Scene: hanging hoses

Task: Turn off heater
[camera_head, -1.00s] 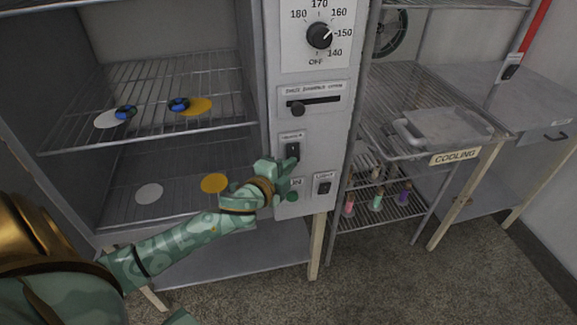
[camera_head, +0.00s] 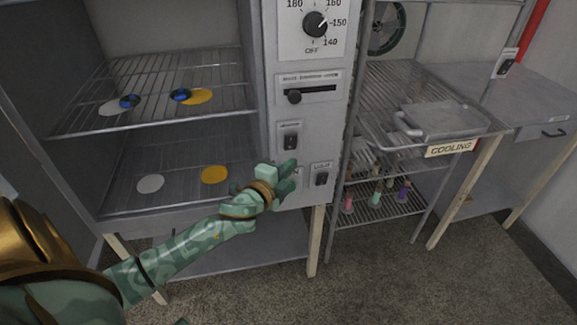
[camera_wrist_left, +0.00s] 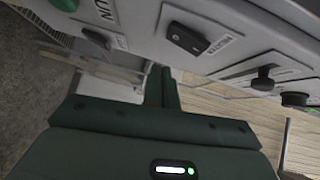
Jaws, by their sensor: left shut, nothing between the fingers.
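The heater switch (camera_head: 290,141) is a black rocker on the grey oven's control panel (camera_head: 312,115), below the slider. In the left wrist view the black heater switch (camera_wrist_left: 187,38) shows beside its "HEATER" label (camera_wrist_left: 222,45). I cannot tell its on or off position. My left gripper (camera_head: 288,174) is shut and empty, just below the heater switch in the head view. It hides part of the lower panel label. In the left wrist view its green fingers (camera_wrist_left: 162,88) are together, apart from the switch in the picture. My right gripper is not in view.
A light switch (camera_head: 321,179) sits right of my gripper. Above are a slider (camera_head: 294,96) and a temperature dial (camera_head: 316,24) pointing near 150. Oven racks (camera_head: 150,95) with discs are at left. A cooling rack (camera_head: 385,110) with a tray (camera_head: 445,120) stands at right.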

